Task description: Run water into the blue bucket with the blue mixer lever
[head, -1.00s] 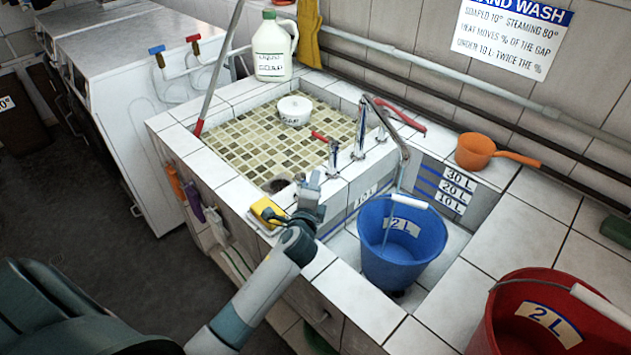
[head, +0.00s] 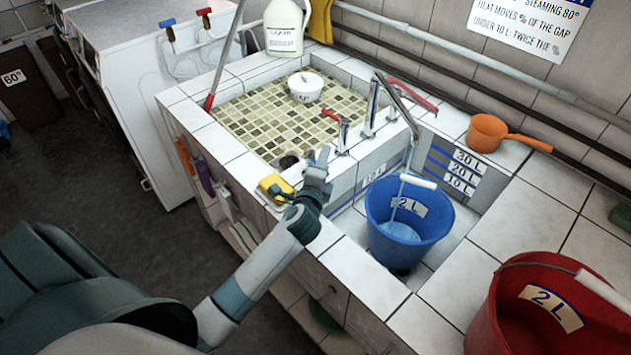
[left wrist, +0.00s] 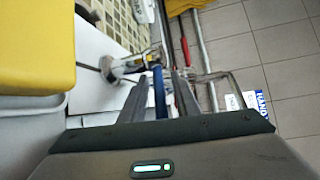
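The blue bucket (head: 430,235), marked 2 L, stands upright in the low bay under the metal spout (head: 414,128). A thin water stream (head: 399,190) falls into it, and pale blue water (head: 400,232) shows inside. My left gripper (head: 320,160) is at the front of the taps, beside the sink's near corner. In the left wrist view, the blue lever (left wrist: 160,92) lies between my left gripper's two fingers (left wrist: 160,97), with gaps beside it, so the fingers look open. The blue lever is hidden in the head view. My right gripper is out of view.
A red lever (head: 331,115) sits on the taps behind my left gripper. A yellow sponge (head: 275,187) lies on the near ledge. A red bucket (head: 510,310) stands at right front and an orange dipper (head: 487,132) at the back. Level marks (head: 462,170) are on the bay wall.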

